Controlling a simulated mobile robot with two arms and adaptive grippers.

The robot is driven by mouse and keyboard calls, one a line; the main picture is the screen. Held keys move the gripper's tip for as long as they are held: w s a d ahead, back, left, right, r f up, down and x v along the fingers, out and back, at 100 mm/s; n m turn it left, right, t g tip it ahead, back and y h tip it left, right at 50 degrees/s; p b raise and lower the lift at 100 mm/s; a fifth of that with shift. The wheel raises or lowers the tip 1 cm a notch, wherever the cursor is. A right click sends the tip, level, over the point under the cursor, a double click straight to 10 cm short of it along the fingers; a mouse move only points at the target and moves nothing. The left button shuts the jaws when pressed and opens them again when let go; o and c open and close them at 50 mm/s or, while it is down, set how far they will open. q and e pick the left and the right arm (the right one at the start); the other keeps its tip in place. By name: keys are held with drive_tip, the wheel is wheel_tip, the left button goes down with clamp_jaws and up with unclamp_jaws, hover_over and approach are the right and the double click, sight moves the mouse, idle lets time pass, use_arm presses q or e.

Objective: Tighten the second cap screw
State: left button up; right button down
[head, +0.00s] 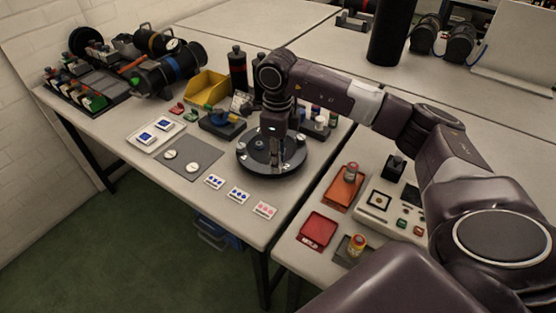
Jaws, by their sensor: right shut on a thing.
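A round dark turntable-like fixture (246,167) stands near the front right edge of the left table. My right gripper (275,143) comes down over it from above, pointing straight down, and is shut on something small. The gripper hides what it holds and most of the middle of the fixture. Small upright metal parts (299,155) show on the fixture beside the gripper. The cap screws are too small or hidden to tell apart. My left gripper is not in view.
Cards (238,195) lie in front of the fixture, and a grey mat (190,172) with two round white pieces lies to its left. A yellow bin (205,90) and dark bottles (238,68) stand behind. A red tray (318,231) is on the right table.

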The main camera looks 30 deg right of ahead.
drive_tip(key=m, duration=0.5)
drive_tip(key=shift+w+r+m, duration=0.2)
drive_tip(key=shift+r+m, duration=0.1)
drive_tip(key=shift+r, duration=0.05)
drive_tip(key=m, duration=0.4)
drive_tip(key=shift+m, duration=0.3)
drive_tip(key=c, duration=2)
unclamp_jaws()
drive_tip(key=shift+o, duration=1.3)
drive_tip(key=shift+s+f, duration=0.15)
wheel_tip(320, 180, up, 12)
drive_tip(key=shift+f, duration=0.1)
